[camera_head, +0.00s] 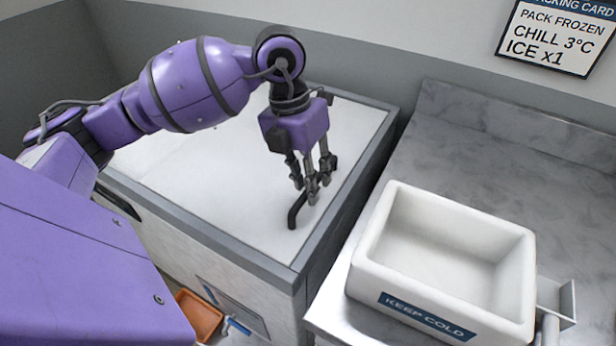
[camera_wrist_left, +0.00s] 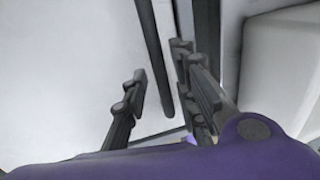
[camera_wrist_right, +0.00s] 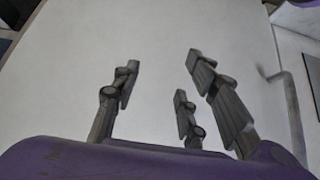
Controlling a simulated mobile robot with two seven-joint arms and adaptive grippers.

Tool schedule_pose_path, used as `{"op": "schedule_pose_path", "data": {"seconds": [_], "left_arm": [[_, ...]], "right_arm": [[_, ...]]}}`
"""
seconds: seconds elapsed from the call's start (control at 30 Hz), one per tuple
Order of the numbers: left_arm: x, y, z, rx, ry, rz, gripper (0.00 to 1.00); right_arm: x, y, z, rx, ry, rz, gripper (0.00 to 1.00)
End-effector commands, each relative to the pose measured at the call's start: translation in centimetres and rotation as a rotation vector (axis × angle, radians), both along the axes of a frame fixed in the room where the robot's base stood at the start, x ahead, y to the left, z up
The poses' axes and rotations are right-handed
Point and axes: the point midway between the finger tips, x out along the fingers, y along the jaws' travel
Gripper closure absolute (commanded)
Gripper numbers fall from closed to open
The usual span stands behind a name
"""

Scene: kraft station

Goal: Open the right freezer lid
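The freezer (camera_head: 240,290) has a white top panel, the lid (camera_head: 235,185), lying flat inside a grey frame. A black bar handle (camera_head: 294,212) stands on the lid near its right edge. My left gripper (camera_head: 311,185) points down over the handle and hides part of it. In the left wrist view, the handle (camera_wrist_left: 154,50) runs between the parted fingers, with gaps on both sides. My right gripper (camera_wrist_right: 165,95) is open and empty in its own wrist view, facing a plain pale surface. It does not show in the head view.
A white "KEEP COLD" box (camera_head: 440,240) stands on the marble-look counter (camera_head: 480,130) right of the freezer. A packing card sign (camera_head: 556,38) hangs on the back wall. An orange bin (camera_head: 198,316) is low at the freezer's front.

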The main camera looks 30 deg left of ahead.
Motion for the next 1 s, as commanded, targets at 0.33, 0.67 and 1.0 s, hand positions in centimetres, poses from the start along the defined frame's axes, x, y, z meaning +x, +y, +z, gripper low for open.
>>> {"op": "schedule_pose_path", "data": {"seconds": [0.33, 0.67, 1.0], "left_arm": [[0.0, 0.0, 0.0, 0.0, 0.0, 0.0, 1.0], [-0.1, 1.1, 0.0, 0.002, 0.001, 0.002, 1.0], [-0.7, 9.4, 0.0, 0.01, 0.007, 0.01, 1.0]], "right_arm": [[0.0, 0.0, 0.0, 0.0, 0.001, 0.001, 0.6], [-0.1, 0.0, -0.1, 0.0, 0.002, 0.001, 0.6], [0.0, 0.0, 0.0, -0.001, 0.0, 0.001, 0.6]]}}
